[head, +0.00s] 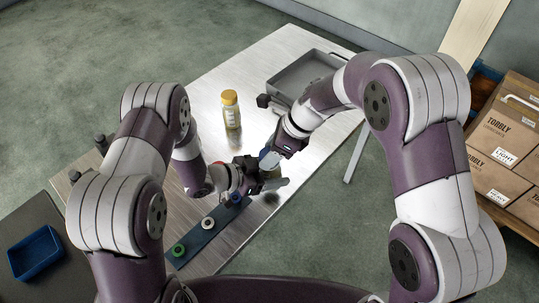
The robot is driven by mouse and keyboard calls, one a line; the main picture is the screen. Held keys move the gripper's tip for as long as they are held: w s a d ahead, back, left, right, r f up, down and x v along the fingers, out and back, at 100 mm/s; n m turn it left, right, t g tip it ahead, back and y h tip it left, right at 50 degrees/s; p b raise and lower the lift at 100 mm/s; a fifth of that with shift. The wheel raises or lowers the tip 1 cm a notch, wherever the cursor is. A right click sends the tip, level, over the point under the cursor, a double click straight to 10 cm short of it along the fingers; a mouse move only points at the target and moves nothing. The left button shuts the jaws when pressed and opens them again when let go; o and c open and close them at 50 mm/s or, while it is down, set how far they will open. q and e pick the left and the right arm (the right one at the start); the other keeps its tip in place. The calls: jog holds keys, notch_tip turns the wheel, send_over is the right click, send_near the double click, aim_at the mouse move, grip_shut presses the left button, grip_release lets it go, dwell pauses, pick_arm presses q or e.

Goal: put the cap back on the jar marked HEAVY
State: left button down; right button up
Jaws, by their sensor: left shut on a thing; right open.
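A pale jar (272,165) stands or is held near the middle of the metal table, partly hidden by both grippers; its label cannot be read. My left gripper (262,173) is shut on this jar from its left side. My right gripper (275,155) is open close above the jar's top, where a small blue patch shows; I cannot tell if that is a cap or part of the gripper. A dark strip (195,239) in front holds a green ring-shaped cap (179,250), a whitish one (208,223) and a blue one (235,198).
A yellow jar with a yellow cap (230,108) stands upright farther back on the table (262,72). A grey metal tray (301,74) lies at the back right. A blue bin (35,254) is at far left. Cardboard boxes (505,140) marked LIGHT and HEAVY stand at right.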

jog(key=shift+s+a+f+g, duration=0.15)
jog(key=shift+s+f+g, duration=0.15)
jog(key=shift+s+f, duration=0.4)
jog(key=c, duration=0.3)
jog(key=o, duration=0.3)
jog(key=shift+s+r, duration=0.1)
jog(key=shift+r, duration=0.1)
jog(key=shift+o, duration=0.7)
jog(key=w+v, duration=0.1)
jog(key=v, duration=0.8)
jog(key=shift+a+r, duration=0.1)
jog(key=shift+r, duration=0.05)
jog(key=shift+w, duration=0.1)
